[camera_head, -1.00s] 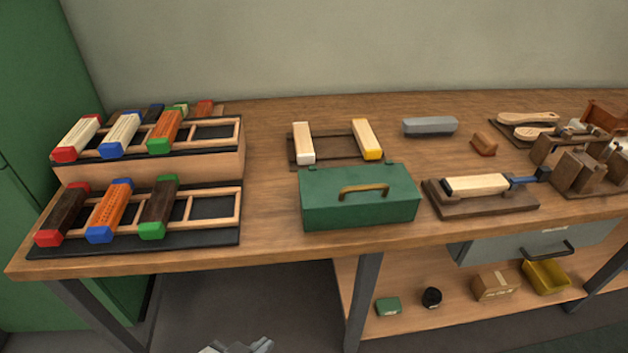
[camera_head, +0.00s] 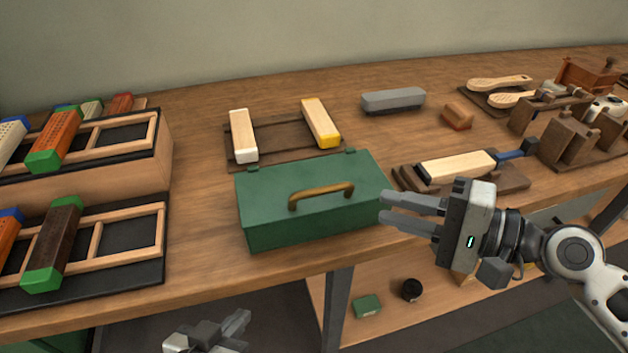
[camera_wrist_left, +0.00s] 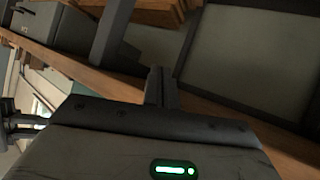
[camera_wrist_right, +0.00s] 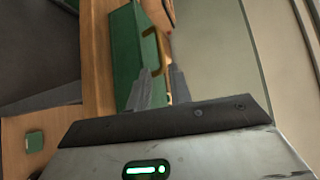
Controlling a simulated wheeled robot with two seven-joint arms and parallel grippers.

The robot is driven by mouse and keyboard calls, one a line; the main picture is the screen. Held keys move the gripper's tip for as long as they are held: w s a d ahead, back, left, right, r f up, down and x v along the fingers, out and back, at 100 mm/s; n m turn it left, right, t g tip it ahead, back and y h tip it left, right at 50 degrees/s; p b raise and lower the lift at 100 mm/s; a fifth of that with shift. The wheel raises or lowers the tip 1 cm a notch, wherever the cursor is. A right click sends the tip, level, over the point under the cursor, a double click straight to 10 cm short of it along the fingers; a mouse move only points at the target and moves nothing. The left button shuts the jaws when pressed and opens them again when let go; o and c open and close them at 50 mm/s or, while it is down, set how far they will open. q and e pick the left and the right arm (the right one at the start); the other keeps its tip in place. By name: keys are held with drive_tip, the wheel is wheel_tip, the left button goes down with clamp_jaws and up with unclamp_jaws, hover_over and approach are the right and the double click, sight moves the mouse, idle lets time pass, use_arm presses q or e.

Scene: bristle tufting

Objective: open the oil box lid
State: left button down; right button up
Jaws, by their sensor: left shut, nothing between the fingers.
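The green oil box (camera_head: 290,225) stands near the front edge of the bench with its lid (camera_head: 265,190) closed. A brass handle (camera_head: 322,194) arches over the lid. My right gripper (camera_head: 384,208) is open and empty, at the right end of the box, its fingertips pointing left toward it. In the right wrist view the box (camera_wrist_right: 126,50) and handle (camera_wrist_right: 154,45) show beyond the two parted fingers (camera_wrist_right: 160,84). My left gripper (camera_head: 238,322) is shut and empty, low in front of the bench; its closed fingers (camera_wrist_left: 158,86) also show in the left wrist view.
A dark rack with two pale blocks (camera_head: 242,135) lies behind the box. A wooden board with a brush block (camera_head: 458,165) is close on its right. Stepped racks (camera_head: 150,215) stand to the left. Some bare bench lies between racks and box.

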sight(330, 192)
drive_tip(key=p+x, duration=0.2)
drive_tip(key=x, duration=1.1)
drive_tip(key=shift+w+a+f, duration=0.1)
clamp_jaws()
